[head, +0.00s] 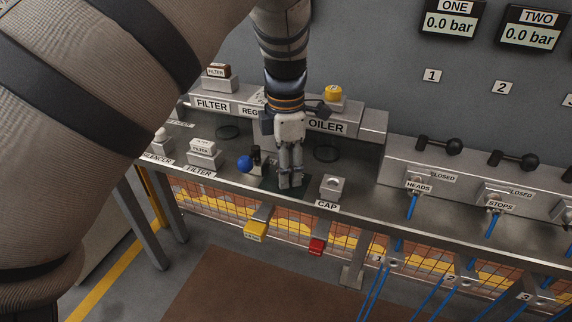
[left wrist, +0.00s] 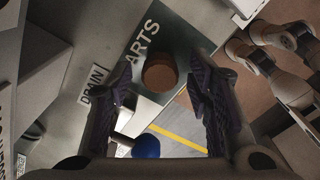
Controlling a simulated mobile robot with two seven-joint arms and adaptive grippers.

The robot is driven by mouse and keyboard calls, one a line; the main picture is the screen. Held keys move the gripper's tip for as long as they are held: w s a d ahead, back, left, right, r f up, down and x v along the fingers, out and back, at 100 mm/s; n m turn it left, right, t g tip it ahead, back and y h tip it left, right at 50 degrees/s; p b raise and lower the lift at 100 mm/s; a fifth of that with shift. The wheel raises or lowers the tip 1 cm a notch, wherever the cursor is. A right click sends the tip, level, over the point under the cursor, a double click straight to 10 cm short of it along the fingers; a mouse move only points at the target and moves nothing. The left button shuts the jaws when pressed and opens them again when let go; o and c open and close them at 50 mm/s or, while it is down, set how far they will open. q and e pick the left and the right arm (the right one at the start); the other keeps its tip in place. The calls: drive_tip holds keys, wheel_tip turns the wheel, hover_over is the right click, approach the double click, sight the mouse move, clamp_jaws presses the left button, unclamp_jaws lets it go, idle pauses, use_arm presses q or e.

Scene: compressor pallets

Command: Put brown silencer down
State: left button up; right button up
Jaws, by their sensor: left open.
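The brown silencer (left wrist: 160,73) shows in the left wrist view as a round brown end over the dark green mat (left wrist: 180,48) lettered PARTS. It lies between the two fingers of my left gripper (left wrist: 161,84), with gaps at both sides. My left gripper is open. In the head view my left gripper (head: 291,180) points down at the dark mat (head: 268,185) near the bench's front edge. The silencer cannot be made out there, behind the fingers. My right gripper is not in view.
A blue ball knob (head: 245,162) stands close left of my left gripper. The CAP block (head: 333,186) is close on its right. The FILTER and OILER ledge (head: 325,127) runs behind. Yellow (head: 256,229) and red (head: 317,246) handles hang off the front edge.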

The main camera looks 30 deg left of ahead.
use_arm(q)
wheel_tip(320, 180, up, 12)
drive_tip(key=shift+r, duration=0.15)
idle(0.4)
